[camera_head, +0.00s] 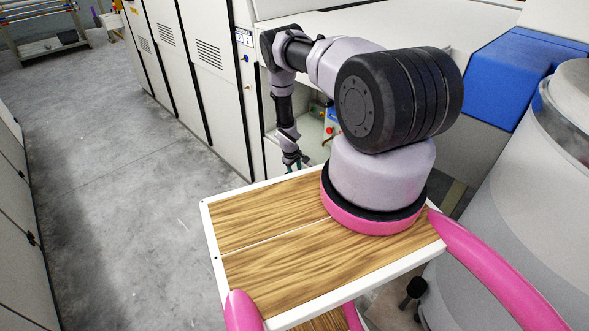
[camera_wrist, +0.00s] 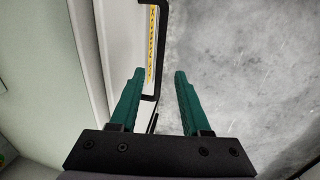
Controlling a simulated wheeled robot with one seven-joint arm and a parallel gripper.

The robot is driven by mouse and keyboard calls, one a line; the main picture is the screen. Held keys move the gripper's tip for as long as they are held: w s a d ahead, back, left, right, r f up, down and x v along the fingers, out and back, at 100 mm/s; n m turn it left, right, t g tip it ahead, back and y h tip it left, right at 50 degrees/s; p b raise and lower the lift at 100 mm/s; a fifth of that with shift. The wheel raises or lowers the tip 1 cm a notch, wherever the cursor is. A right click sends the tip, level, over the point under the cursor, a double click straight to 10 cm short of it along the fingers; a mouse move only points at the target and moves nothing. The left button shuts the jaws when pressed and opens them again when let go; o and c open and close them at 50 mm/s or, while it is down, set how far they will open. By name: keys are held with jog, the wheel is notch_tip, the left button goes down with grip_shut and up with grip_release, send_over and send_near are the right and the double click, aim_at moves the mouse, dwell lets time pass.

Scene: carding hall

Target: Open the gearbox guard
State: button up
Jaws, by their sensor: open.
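In the wrist view, a black bar handle (camera_wrist: 164,50) stands off a narrow white panel (camera_wrist: 118,35), which I take to be the gearbox guard. A yellow marked strip (camera_wrist: 152,45) runs beside the handle. My gripper (camera_wrist: 159,73) is open, with its two green fingers apart. The lower part of the handle appears between the fingertips, nearer the left one. I cannot tell whether it is within their depth, and no grip shows. In the head view, my gripper (camera_head: 294,167) is small, low beside the machine front, and the guard is mostly hidden by my arm.
A recess (camera_head: 313,125) in the machine shows red and green parts. Tall white cabinets (camera_head: 200,55) stand to its left. A large grey drum (camera_head: 520,220) and a blue cover (camera_head: 510,65) are at right. The grey floor (camera_head: 110,170) at left is clear.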

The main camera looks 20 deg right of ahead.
jog(key=r, duration=0.3)
jog(key=shift+s+a+r, duration=0.15)
jog(key=shift+a+r, duration=0.15)
jog(key=shift+r, duration=0.05)
